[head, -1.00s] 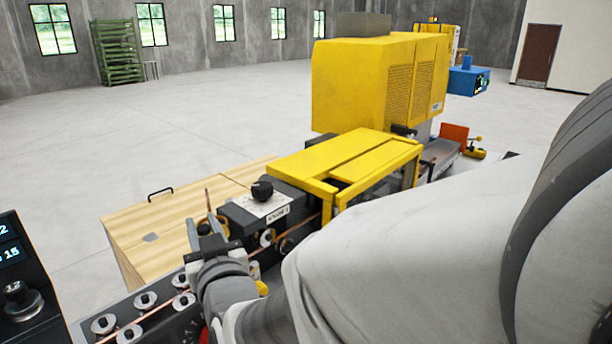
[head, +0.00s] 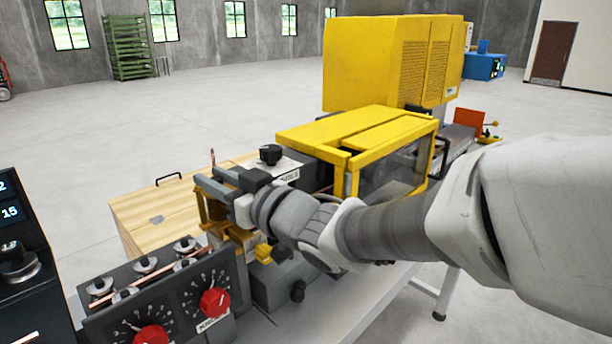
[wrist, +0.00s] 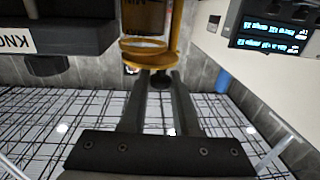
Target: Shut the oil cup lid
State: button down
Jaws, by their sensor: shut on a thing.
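The amber oil cup (head: 213,212) stands behind the dial panel, partly hidden by my gripper. In the wrist view, the cup (wrist: 148,18) hangs at the top of the picture. Its amber ring-shaped lid (wrist: 145,47) shows just below it, close to my fingertips. My gripper (head: 207,180) comes in from the right, with its fingers pointing left above the cup. I cannot tell how far the lid stands from the cup's mouth.
The dial panel (head: 235,318) with red knobs is in front of the cup. A black knob (head: 270,154) and the yellow guard (head: 345,130) are behind and right. A wooden box (head: 150,220) lies left. A dark control console (head: 15,240) is at the far left.

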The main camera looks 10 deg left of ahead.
jog(key=n+g+p, duration=0.1)
jog(key=g, duration=0.1)
jog(key=w+n+g+y+p, duration=0.1)
jog(key=g, duration=0.1)
jog(key=w+n+g+y+p, duration=0.1)
jog(key=n+g, duration=0.1)
jog(key=shift+d, duration=0.2)
jog(key=shift+w+a+n+g+y+p, duration=0.15)
jog(key=shift+n+g+p, duration=0.45)
jog(key=shift+g, duration=0.35)
jog(key=shift+w+n+g+y+p, duration=0.2)
jog(key=shift+n+g+p, duration=0.15)
jog(key=shift+n+g, duration=0.5)
jog(key=shift+w+a+n+g+y+p, duration=0.15)
jog(key=shift+n+g+p, duration=0.35)
jog(key=shift+g, duration=0.6)
jog(key=c, duration=0.7)
grip_release()
jog(key=shift+s, duration=0.1)
jog(key=shift+o, duration=0.2)
jog(key=shift+r, duration=0.1)
jog(key=shift+w+d, duration=0.2)
jog(key=shift+d, duration=0.05)
